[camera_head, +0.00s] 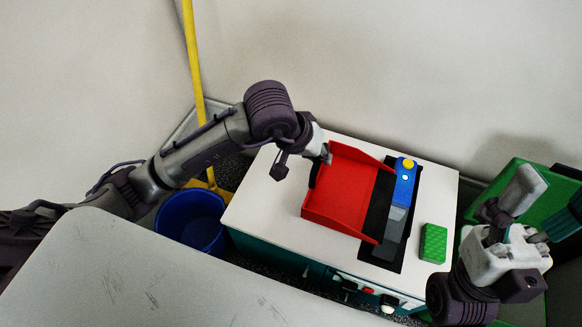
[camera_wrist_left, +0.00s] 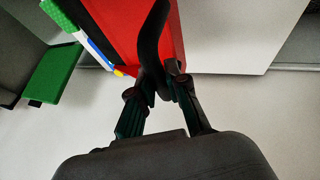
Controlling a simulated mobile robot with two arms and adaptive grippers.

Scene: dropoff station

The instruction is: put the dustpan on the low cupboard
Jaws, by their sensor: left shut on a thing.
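The red dustpan (camera_head: 342,192) is over the left and middle part of the low cupboard's white top (camera_head: 262,215), its open edge to the right. I cannot tell if it rests on the top or hangs just above it. My left gripper (camera_head: 322,156) is at its far left corner, shut on its dark handle; the handle (camera_wrist_left: 151,40) runs between the fingers (camera_wrist_left: 160,95) in the left wrist view, with the red pan (camera_wrist_left: 178,30) beyond. My right gripper (camera_head: 500,215) is right of the cupboard, apart from the dustpan; its fingers are unclear.
A blue and grey tool (camera_head: 402,190) with a yellow button lies on a black area (camera_head: 378,205) right of the dustpan. A green block (camera_head: 433,243) lies near the cupboard's right edge. A blue bucket (camera_head: 192,222) and yellow pole (camera_head: 193,60) stand left; a green container (camera_head: 520,172) is right.

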